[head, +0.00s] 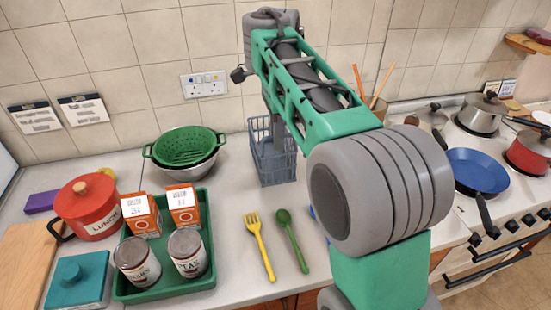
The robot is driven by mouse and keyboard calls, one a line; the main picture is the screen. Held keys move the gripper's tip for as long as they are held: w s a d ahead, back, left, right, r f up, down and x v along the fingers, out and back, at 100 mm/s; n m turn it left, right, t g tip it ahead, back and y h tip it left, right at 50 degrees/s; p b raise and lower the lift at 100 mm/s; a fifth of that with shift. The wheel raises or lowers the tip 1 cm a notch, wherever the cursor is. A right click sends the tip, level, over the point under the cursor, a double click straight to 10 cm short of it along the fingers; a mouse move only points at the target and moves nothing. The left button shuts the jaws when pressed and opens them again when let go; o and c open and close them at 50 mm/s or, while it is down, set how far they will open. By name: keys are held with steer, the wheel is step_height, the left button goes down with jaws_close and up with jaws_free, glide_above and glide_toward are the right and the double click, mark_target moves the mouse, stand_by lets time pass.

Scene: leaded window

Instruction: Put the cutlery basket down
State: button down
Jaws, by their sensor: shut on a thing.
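The cutlery basket (277,162) is a blue-grey open lattice box. It is upright at the back of the counter (228,222), near the tiled wall and to the right of the green colander. My gripper (269,112) comes down at the basket's top from the wrist above and is shut on it. My arm hides part of the gripper and the basket's upper right side. I cannot tell whether the basket's bottom touches the counter or is just above it.
A green colander (186,146) sits left of the basket. A yellow fork (260,245) and a green spoon (292,240) lie in front. A green tray (140,296) holds tins and boxes. A red pot (90,208) stands left; the hob with a blue pan (478,170) is right.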

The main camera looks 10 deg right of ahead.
steer(key=w+f+b, duration=0.1)
steer(key=f, duration=0.1)
steer(key=w+f+b, duration=0.1)
steer(key=f+b, duration=0.1)
steer(key=f, duration=0.1)
steer(key=w+f+b, duration=0.1)
steer(key=f+b, duration=0.1)
steer(key=f, duration=0.1)
steer(key=shift+w, duration=0.35)
steer(key=shift+r, duration=0.2)
steer(key=shift+f, duration=0.15)
steer(key=c, duration=1.5)
jaws_free()
step_height(320, 180, up, 12)
steer(key=r+p, duration=0.1)
steer(key=p, duration=1.1)
steer(key=s+f+n+t, duration=0.2)
steer(key=s+f+n, duration=0.3)
steer(key=s+n, duration=0.4)
steer(key=s+f+n+t, duration=0.2)
steer(key=s+f+n, duration=0.4)
steer(key=s+n, duration=0.3)
steer(key=shift+s+d+f, duration=0.15)
steer(key=shift+s+f, duration=0.05)
steer(key=shift+s, duration=0.6)
